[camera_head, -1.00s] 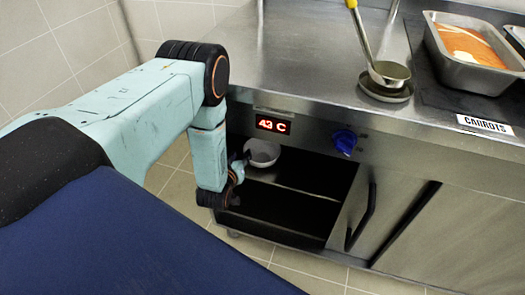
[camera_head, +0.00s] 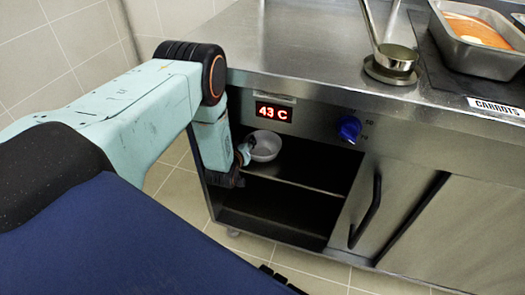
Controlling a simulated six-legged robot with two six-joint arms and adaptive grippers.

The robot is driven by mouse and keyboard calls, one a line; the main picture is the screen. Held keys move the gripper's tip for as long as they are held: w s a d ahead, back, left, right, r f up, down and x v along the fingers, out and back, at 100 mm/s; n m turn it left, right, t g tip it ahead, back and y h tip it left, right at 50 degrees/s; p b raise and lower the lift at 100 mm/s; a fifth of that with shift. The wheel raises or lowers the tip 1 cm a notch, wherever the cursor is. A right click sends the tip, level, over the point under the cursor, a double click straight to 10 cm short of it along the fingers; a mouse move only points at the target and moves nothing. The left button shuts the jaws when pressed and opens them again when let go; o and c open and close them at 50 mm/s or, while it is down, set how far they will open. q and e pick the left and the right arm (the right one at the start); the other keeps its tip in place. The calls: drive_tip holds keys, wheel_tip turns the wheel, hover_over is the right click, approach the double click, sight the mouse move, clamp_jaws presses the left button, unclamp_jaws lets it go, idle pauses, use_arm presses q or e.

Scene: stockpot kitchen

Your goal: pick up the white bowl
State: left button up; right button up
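The white bowl (camera_head: 265,147) sits upright on the upper shelf inside the open warming cabinet, near its left side. It looks light grey in the shade. My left gripper (camera_head: 247,149) is at the bowl's left rim, at the cabinet opening. It is small and partly hidden by my wrist, so I cannot tell whether its fingers are open, shut or touching the bowl. My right gripper is not in view.
The cabinet's shelf (camera_head: 300,177) has bare room right of the bowl. The steel counter (camera_head: 290,45) overhangs it, with a temperature display (camera_head: 273,112) and a blue knob (camera_head: 350,129). A ladle (camera_head: 392,57) and a food tray (camera_head: 463,58) stand at right.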

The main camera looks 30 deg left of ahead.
use_arm(q)
clamp_jaws()
drive_tip(key=shift+w+r, duration=0.15)
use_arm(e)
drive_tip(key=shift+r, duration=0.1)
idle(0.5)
